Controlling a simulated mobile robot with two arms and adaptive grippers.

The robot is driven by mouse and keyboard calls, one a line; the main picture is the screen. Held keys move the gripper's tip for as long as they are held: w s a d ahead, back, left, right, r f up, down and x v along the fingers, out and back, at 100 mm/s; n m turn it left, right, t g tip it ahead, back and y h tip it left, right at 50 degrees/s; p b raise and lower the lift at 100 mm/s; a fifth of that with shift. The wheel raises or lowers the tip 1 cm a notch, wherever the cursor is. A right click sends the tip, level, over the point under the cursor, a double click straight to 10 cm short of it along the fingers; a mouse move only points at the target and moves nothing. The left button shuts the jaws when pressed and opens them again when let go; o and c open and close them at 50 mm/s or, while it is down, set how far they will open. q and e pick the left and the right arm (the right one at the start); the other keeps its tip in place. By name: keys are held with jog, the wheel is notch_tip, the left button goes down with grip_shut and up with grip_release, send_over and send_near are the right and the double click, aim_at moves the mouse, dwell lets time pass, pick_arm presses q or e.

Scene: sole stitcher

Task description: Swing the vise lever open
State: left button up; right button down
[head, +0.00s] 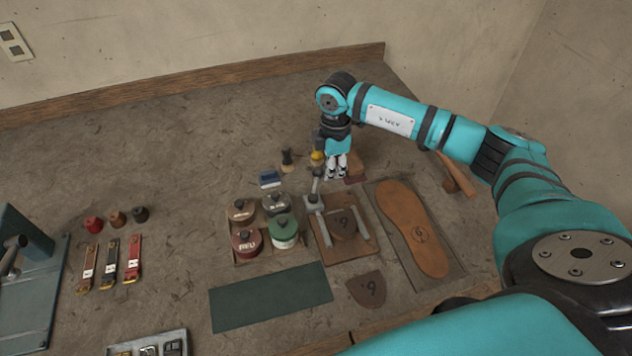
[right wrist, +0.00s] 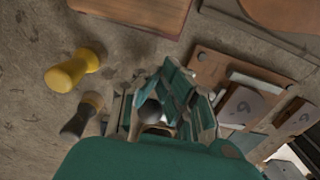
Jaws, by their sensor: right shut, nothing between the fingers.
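The vise is a wooden board (head: 347,257) with pale metal rails and a dark leather piece marked 6 between them. It also shows in the right wrist view (right wrist: 207,62). Its grey lever (head: 316,186) rises from the clamp block at the board's far left corner and ends in a rounded grey knob. My right gripper (head: 337,174) points down just right of the lever's knob, shut and empty. In the right wrist view a grey ball (right wrist: 151,112) shows by the fingers; whether they touch it is unclear. My left gripper is out of view.
A dark-handled tool (head: 287,158) and a yellow one (right wrist: 75,70) stand close behind the lever. A rack of round tins (head: 245,245) is left of the vise. A leather sole (head: 412,230) lies right. A green mat (head: 270,297) lies in front.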

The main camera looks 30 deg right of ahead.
aim_at(316, 184)
dwell(0.4)
jog(key=shift+w+a, duration=0.35)
jog(key=shift+a, duration=0.3)
jog(key=shift+w+a, duration=0.3)
jog(key=shift+a, duration=0.3)
jog(key=shift+w+a, duration=0.1)
jog(key=shift+a, duration=1.4)
jog(key=shift+s+a+p, duration=0.2)
jog(key=shift+a+p, duration=0.2)
jog(key=shift+a, duration=0.1)
